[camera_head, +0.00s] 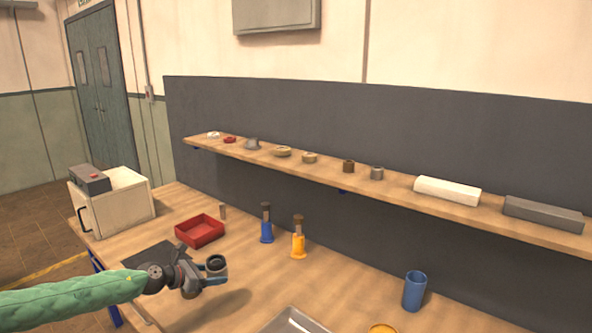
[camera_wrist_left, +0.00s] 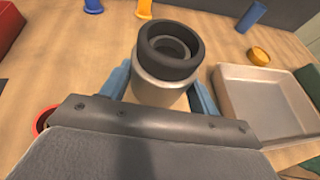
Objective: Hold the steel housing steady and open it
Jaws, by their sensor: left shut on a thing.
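The steel housing (camera_head: 216,270) is a short grey cylinder with a black ring-shaped cap (camera_head: 216,260) on top. It also shows in the left wrist view (camera_wrist_left: 158,92), upright, with the black cap (camera_wrist_left: 168,50) seated on it. My left gripper (camera_head: 205,281) is shut on the housing, a blue finger on each side of the grey body below the cap. A shadow on the table below and to the right suggests that the housing is held above the wood. The lower part of the housing is hidden by the gripper. My right gripper is not in view.
A blue cup (camera_head: 414,291) and a metal tray (camera_head: 290,322) are to the right. A shelf (camera_head: 400,192) with several parts runs along the back.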

